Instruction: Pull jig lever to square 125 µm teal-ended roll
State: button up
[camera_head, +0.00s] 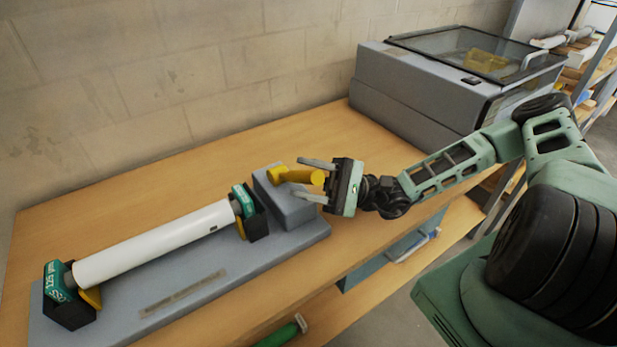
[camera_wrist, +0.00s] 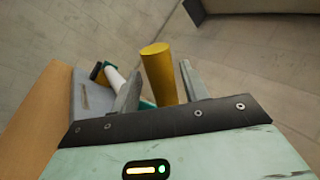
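The yellow jig lever (camera_head: 298,176) sticks out from the grey block (camera_head: 285,205) at the right end of the jig base; its round end shows in the wrist view (camera_wrist: 160,68). My gripper (camera_head: 299,179) is open, with one finger on each side of the lever; the wrist view also shows the fingers (camera_wrist: 160,85) apart, with gaps beside the lever. The white roll (camera_head: 155,243) lies along the jig between two black supports with yellow wedges. Its left teal end (camera_head: 57,281) reads 125 µm; the right teal end (camera_head: 243,200) sits by the grey block.
The jig base (camera_head: 245,267) rests on the wooden bench (camera_head: 150,190) against a block wall. A grey laminator (camera_head: 430,90) with a glass lid stands behind right. A green-ended roll (camera_head: 283,333) lies on the lower shelf. Bench behind the jig is clear.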

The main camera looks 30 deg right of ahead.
jog(key=b+v, duration=0.5)
jog(key=v, duration=0.7)
